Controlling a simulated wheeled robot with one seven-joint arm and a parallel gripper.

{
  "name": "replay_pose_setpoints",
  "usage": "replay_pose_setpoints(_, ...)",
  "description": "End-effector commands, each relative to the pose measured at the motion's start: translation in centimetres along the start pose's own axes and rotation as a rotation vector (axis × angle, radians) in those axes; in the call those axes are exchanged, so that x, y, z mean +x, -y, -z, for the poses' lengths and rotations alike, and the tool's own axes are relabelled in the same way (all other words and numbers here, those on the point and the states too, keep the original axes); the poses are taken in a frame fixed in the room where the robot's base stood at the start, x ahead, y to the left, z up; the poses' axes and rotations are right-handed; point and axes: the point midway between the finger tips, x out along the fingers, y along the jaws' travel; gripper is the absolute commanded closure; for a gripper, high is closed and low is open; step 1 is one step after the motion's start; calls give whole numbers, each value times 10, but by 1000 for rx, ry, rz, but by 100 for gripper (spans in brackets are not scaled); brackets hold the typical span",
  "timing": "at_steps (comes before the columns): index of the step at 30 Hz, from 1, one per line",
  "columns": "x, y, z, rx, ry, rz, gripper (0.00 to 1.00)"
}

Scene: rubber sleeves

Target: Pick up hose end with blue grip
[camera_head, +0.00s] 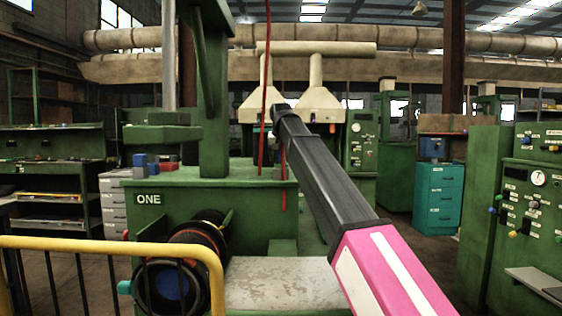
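A coiled black hose (196,240) hangs at the lower left, on the front of a green machine marked ONE. A blue round part (172,284) shows inside the coil, partly behind the railing. I cannot tell whether either is the grip of the hose end. My arm, pink and white with a dark grey link, reaches from the lower right up to the middle. Its far end is near a thin red hose (266,90) hanging from above. No gripper fingers can be made out.
A yellow railing (110,246) stands in front at the lower left, before the coil. The green machine (240,200) has a pale metal plate (285,284) at its base. A green control cabinet (520,200) stands at the right. A teal drawer unit (440,200) stands behind open floor.

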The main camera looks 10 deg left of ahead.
Motion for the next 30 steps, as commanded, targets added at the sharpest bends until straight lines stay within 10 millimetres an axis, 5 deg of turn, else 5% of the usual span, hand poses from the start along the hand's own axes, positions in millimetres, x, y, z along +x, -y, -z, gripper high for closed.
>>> replay_pose_setpoints(2,0,0,0,0,0,0,37)
replay_pose_setpoints(7,0,0,0,0,0,0,90)
replay_pose_setpoints(20,-6,0,3,0,0,0,90)
replay_pose_setpoints(30,-44,11,23,-3,0,0,90)
